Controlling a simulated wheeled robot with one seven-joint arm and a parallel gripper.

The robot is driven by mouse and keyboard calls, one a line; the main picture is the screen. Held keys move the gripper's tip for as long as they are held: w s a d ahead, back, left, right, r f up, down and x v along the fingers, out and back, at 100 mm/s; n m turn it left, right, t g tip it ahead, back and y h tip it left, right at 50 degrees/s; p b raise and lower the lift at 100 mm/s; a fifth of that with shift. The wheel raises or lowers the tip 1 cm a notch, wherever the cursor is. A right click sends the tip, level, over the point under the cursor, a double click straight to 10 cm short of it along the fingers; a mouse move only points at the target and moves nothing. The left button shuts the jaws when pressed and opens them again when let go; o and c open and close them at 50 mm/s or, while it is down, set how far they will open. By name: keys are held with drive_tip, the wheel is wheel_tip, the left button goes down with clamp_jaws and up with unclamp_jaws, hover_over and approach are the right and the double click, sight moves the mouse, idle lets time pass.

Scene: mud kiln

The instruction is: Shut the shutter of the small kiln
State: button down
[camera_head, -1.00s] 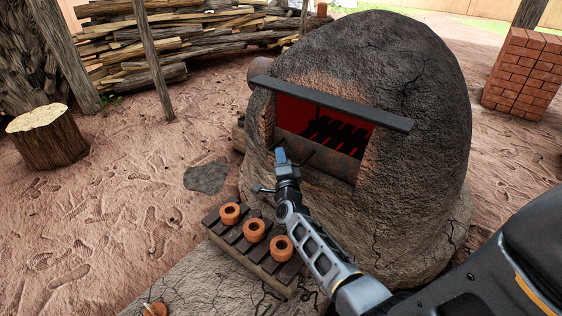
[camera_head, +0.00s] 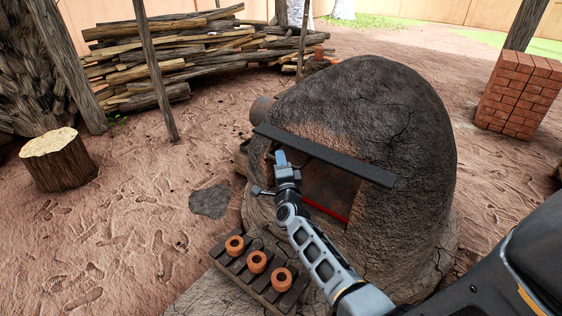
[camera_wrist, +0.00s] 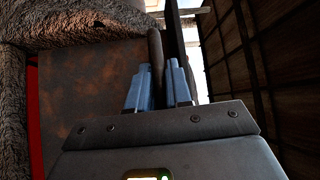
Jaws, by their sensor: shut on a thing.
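The small kiln (camera_head: 400,120) is a dark, cracked mud dome. Its rusty brown shutter (camera_head: 330,188) covers most of the mouth under a dark lintel bar (camera_head: 325,155). A thin red glowing strip shows along the shutter's lower edge. My gripper (camera_head: 281,158) is at the upper left of the mouth, close to the lintel. In the wrist view, the blue fingers (camera_wrist: 158,88) are shut on a dark bar, the shutter's handle (camera_wrist: 156,55). The shutter plate (camera_wrist: 90,100) fills the left of that view, with red at its far left edge. My arm hides part of the mouth.
A slatted rack (camera_head: 262,275) with three clay pots (camera_head: 257,261) stands in front of the kiln, beneath my arm. A brick stack (camera_head: 517,95) is at right, a stump (camera_head: 58,158) at left and a woodpile (camera_head: 190,50) behind. Bare ground lies left of the kiln.

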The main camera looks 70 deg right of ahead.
drive_tip(key=shift+w+r, duration=0.15)
drive_tip(key=shift+r, duration=0.3)
drive_tip(key=c, duration=1.2)
unclamp_jaws()
drive_tip(key=shift+o, duration=0.2)
drive_tip(key=shift+a+f, duration=0.15)
drive_tip(key=shift+f, duration=0.05)
drive_tip(key=r+v, duration=0.1)
drive_tip(key=v, duration=0.6)
drive_tip(key=shift+s+a+f+p, duration=0.25)
drive_tip(key=shift+f+p, duration=0.15)
drive_tip(key=shift+f, duration=0.15)
drive_tip(key=s+a+r+n+t+y+p, duration=0.1)
drive_tip(key=s+a+r+n+t+y, duration=0.15)
drive_tip(key=s+a+n, duration=0.4)
drive_tip(key=s+a+r+n+t+y+p, duration=0.1)
drive_tip(key=a+n+t+y, duration=0.2)
drive_tip(key=a, duration=0.7)
drive_tip(key=s+a+r+n+t+y+p, duration=0.1)
drive_tip(key=s+a+r+n+y, duration=0.2)
drive_tip(key=a+n, duration=0.4)
drive_tip(key=s+a+r+n+g+y+p, duration=0.2)
drive_tip(key=s+a+r+n+y, duration=0.6)
drive_tip(key=s+a+r+n, duration=0.3)
drive_tip(key=s+a+r, duration=0.1)
drive_tip(key=s+a, duration=0.1)
drive_tip(key=s, duration=0.1)
drive_tip(key=shift+a+r+p, duration=0.2)
drive_tip(key=shift+r+p, duration=0.1)
